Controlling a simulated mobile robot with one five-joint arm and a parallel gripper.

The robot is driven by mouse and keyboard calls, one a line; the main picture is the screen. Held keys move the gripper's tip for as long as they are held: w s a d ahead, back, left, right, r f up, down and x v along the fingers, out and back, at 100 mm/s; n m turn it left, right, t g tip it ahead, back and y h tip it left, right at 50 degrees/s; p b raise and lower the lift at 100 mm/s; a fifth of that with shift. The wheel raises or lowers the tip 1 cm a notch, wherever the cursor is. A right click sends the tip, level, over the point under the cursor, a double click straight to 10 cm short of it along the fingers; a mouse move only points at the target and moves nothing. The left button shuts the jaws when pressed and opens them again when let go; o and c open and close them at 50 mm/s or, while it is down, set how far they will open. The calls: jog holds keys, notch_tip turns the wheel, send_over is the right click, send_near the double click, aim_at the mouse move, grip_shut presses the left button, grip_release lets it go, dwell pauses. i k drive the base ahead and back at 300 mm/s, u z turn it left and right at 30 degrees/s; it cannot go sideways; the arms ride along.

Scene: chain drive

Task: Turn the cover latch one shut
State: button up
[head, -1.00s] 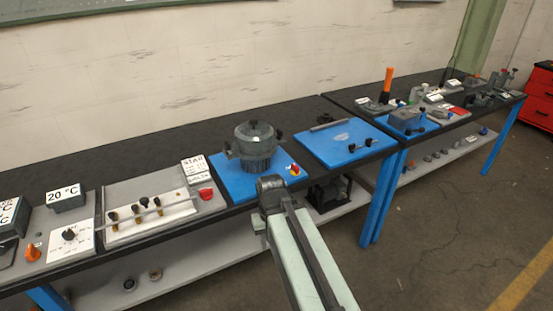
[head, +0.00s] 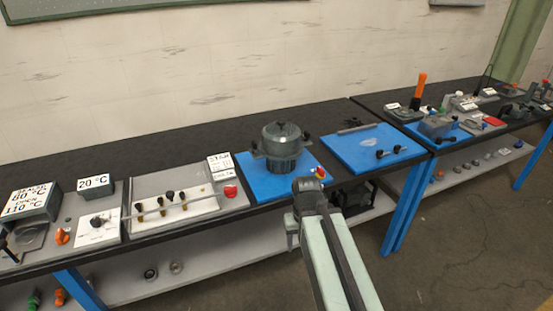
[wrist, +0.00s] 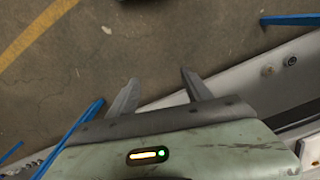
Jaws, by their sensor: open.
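My gripper (wrist: 158,76) is open in the wrist view, its two grey fingers apart with nothing between them. It points at the bare floor, beside the bench's lower shelf. In the head view my arm reaches up to the bench's front edge, in front of a grey round lidded housing (head: 284,147) on a blue mat. The housing has dark knobs or clamps on its top and sides. To its right, a blue plate (head: 370,143) carries a grey bar and two dark knobs. I cannot tell which part is cover latch one. No contact with any of these shows.
A grey panel (head: 140,187) with several black knobs lies left of the housing. More fixtures stand on the right-hand bench. Bare black bench top (head: 190,145) runs along the back.

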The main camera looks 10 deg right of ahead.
aim_at(253, 144)
jog(key=u, duration=2)
jog(key=i, duration=0.7)
jog(key=z, duration=2.05)
